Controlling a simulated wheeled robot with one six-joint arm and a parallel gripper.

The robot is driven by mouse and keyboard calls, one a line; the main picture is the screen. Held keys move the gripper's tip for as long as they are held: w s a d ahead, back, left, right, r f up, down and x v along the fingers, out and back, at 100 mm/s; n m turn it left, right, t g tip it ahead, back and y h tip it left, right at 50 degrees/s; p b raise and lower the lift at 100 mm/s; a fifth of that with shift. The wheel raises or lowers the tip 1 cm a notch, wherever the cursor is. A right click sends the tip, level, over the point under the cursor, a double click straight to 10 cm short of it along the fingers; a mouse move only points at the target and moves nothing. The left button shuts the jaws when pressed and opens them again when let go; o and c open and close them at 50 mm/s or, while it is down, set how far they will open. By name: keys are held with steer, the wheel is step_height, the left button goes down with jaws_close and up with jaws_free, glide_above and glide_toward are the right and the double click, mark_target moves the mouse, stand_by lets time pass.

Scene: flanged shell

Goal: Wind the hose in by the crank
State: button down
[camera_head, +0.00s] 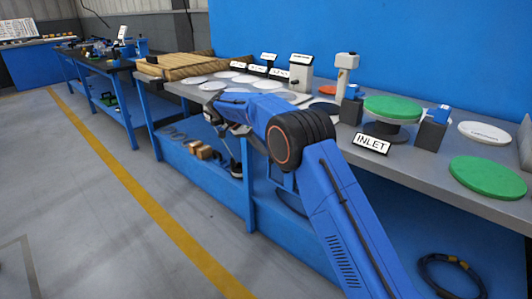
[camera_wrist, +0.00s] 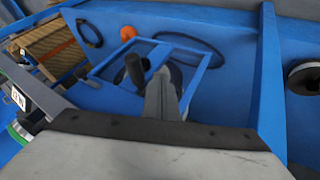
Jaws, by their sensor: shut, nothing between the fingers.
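In the wrist view my gripper (camera_wrist: 163,88) is shut, with its grey fingers together and nothing between them. Just left of the fingertips stands a dark upright handle (camera_wrist: 134,68), which looks like the crank grip; a small gap shows between them. A blue rectangular frame (camera_wrist: 201,72), probably the reel's, surrounds this spot. A dark round part behind the fingers is mostly hidden. A dark hose loop (camera_wrist: 218,50) lies beyond the frame, and an orange piece (camera_wrist: 128,32) is near it. In the head view my arm hides most of the reel.
A grey workbench (camera_head: 408,165) carries an INLET sign (camera_head: 371,144), green discs (camera_head: 486,177) and white plates. Below it, a blue shelf (camera_head: 200,174) holds small boxes, and a coiled dark hose (camera_head: 450,272) lies at lower right. The floor left of the yellow line is clear.

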steer(key=shift+s+d, duration=0.65)
steer(key=shift+d, duration=0.3)
steer(key=shift+s+d+r+t+y, duration=0.4)
steer(key=shift+s+d+r+y, duration=0.2)
steer(key=shift+s+d+r, duration=0.25)
steer(key=shift+w+d, duration=0.1)
